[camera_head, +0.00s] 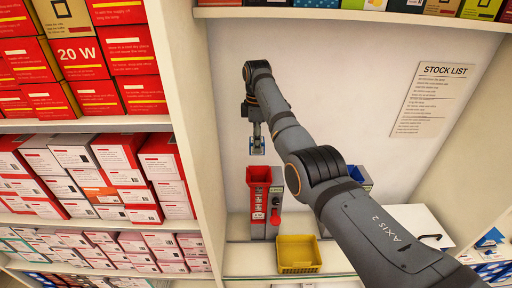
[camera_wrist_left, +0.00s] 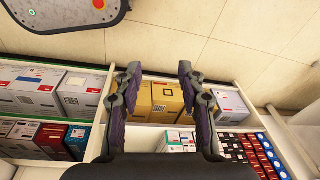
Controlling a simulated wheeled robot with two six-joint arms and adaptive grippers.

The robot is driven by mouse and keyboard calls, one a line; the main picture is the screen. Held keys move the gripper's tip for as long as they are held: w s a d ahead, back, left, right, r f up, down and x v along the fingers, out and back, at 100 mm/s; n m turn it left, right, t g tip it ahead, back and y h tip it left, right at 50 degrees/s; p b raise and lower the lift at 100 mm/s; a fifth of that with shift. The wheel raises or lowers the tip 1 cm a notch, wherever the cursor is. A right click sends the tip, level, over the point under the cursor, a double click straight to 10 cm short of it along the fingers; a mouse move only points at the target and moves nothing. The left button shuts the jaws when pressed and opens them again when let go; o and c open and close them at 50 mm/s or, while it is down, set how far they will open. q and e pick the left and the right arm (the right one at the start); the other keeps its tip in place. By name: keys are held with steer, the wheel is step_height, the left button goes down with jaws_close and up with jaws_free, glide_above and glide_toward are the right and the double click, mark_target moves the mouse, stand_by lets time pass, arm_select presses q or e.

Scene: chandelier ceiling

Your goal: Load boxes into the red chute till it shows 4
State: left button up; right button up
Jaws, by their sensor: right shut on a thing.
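The red chute (camera_head: 258,178) stands upright on the shelf counter, its open top facing up. A grey unit (camera_head: 293,181) with a small green display (camera_head: 276,189) and a red lever (camera_head: 275,217) is on its right; I cannot read the display's figure. My right gripper (camera_head: 257,138) points down above the chute, apart from it, shut on a small blue-and-white box (camera_head: 257,149). My left gripper (camera_wrist_left: 160,72) shows only in the left wrist view, with its fingers spread and nothing between them, facing shelves of boxes.
A yellow bin (camera_head: 298,262) stands in front of the chute. A blue bin (camera_head: 363,174) is partly hidden behind my right arm. Shelves of red and white boxes (camera_head: 75,152) fill the left. A stock list (camera_head: 432,98) hangs on the back wall.

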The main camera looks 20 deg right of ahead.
steer(key=shift+s+r, duration=0.25)
steer(key=shift+s, duration=0.1)
arm_select(q)
steer(key=shift+s, duration=2.5)
arm_select(e)
step_height(320, 180, down, 8)
steer(key=s, duration=0.2)
steer(key=shift+f, duration=0.2)
arm_select(q)
steer(key=shift+f, duration=0.2)
arm_select(e)
steer(key=shift+s+f, duration=0.1)
steer(key=shift+f, duration=1.25)
